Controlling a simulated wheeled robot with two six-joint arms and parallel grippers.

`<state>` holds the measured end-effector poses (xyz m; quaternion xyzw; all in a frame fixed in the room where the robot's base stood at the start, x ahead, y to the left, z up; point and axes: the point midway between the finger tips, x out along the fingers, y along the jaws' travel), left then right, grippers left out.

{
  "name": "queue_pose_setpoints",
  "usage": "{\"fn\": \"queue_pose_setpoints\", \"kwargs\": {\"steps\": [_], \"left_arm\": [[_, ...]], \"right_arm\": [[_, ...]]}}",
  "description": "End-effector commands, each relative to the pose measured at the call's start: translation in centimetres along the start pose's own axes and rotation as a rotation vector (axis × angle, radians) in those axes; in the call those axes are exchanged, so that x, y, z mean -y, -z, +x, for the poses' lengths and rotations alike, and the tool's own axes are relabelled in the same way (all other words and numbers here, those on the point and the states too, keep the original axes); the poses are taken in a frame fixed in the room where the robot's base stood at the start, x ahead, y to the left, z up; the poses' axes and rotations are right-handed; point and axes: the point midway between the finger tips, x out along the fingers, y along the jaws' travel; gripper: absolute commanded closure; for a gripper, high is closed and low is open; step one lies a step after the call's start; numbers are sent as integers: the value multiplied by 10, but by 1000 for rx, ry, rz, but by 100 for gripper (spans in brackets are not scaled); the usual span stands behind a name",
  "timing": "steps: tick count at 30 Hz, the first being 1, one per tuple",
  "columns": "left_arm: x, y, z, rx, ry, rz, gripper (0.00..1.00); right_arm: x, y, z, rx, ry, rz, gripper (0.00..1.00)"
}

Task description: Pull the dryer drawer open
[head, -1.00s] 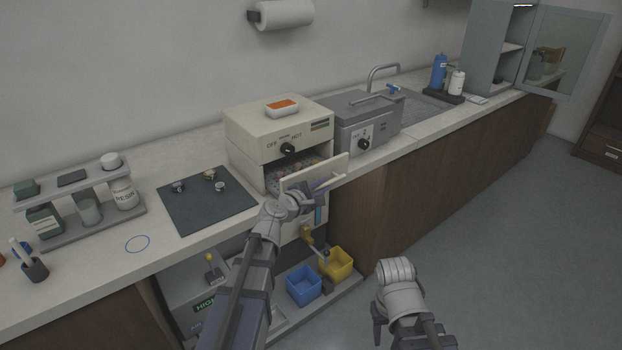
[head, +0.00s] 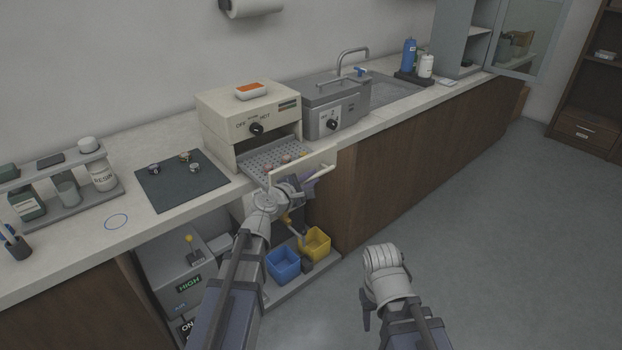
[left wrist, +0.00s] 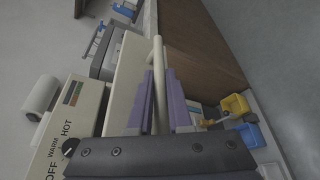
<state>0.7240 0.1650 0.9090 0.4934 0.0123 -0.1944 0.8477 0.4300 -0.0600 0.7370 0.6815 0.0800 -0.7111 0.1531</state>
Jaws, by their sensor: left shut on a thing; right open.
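The cream dryer (head: 222,112) stands on the counter, its knob at the front and its drawer (head: 262,164) pulled well out. The drawer has a grey perforated floor with a few small round items near its front. My left gripper (head: 306,187) is at the drawer front and shut on the drawer's pale bar handle (head: 322,171). In the left wrist view the handle (left wrist: 158,55) runs between the purple fingers of my left gripper (left wrist: 161,78). My right gripper (head: 367,316) is open and empty over the floor, its fingers only partly visible.
A grey water bath (head: 325,110) stands right of the dryer. A dark mat (head: 180,188) with small parts lies to its left. Below are a blue bin (head: 284,264), a yellow bin (head: 315,243) and a grey press (head: 170,280). The floor to the right is clear.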

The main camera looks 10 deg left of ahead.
Motion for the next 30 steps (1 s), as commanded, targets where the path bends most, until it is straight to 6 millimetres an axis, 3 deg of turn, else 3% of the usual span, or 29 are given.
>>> {"fn": "queue_pose_setpoints", "kwargs": {"steps": [2,3,6,17,23,30], "left_arm": [[0,0,0,-1,-1,0,100],[0,0,0,-1,0,0,80],[0,0,0,-1,0,0,70],[0,0,-5,-1,0,0,70],[0,-1,-27,-2,0,0,70],[0,-1,-67,-2,-1,0,70]], "right_arm": [[0,0,0,0,0,0,50],[0,0,0,0,0,0,50],[0,0,0,0,0,0,50],[0,0,-1,0,0,0,50],[-1,0,-6,0,0,0,50],[-1,-1,-15,0,0,0,50]]}}
